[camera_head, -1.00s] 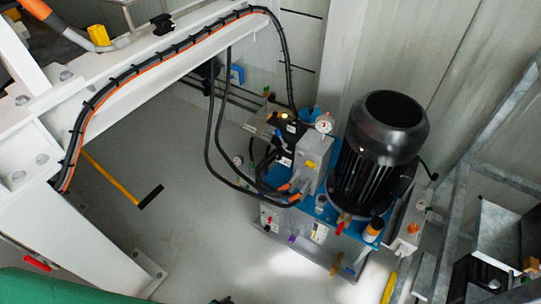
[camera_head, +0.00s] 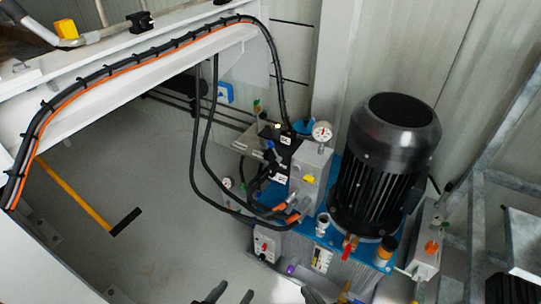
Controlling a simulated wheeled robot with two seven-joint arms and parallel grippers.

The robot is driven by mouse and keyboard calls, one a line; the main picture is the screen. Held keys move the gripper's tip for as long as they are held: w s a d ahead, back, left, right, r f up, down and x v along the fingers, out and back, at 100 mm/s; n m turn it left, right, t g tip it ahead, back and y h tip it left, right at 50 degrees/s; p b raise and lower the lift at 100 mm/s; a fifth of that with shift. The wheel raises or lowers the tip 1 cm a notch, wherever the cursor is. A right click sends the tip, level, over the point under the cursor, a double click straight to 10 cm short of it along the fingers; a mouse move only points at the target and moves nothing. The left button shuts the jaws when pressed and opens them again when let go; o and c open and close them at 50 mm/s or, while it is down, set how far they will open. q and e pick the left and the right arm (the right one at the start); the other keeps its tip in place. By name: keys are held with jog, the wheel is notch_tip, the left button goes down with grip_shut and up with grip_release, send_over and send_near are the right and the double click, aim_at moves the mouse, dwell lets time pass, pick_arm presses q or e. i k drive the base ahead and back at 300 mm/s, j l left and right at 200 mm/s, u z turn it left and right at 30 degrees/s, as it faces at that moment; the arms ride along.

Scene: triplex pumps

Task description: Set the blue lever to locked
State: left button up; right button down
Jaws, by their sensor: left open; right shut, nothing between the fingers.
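A small blue lever-like part (camera_head: 271,146) sits on the black valve block (camera_head: 283,135) of the pump unit, left of the pressure gauge. It is too small for me to read its position. My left gripper (camera_head: 231,294) is at the bottom edge, fingers apart and empty, in front of and below the unit. My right gripper (camera_head: 314,295) is at the bottom edge to its right, fingers together with nothing seen between them. Neither touches the blue part. Most of both grippers is cut off by the frame.
The black motor (camera_head: 385,165) stands on the blue-topped tank right of the valves. Black hoses (camera_head: 194,150) hang in front of the valve block's left side. A white beam (camera_head: 110,85) crosses the upper left. Grey metal framing (camera_head: 475,230) is at right.

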aim_at(269, 143)
jog(key=i+z, duration=0.3)
jog(key=z, duration=0.15)
jog(key=i+z, duration=0.25)
jog(key=z, duration=0.15)
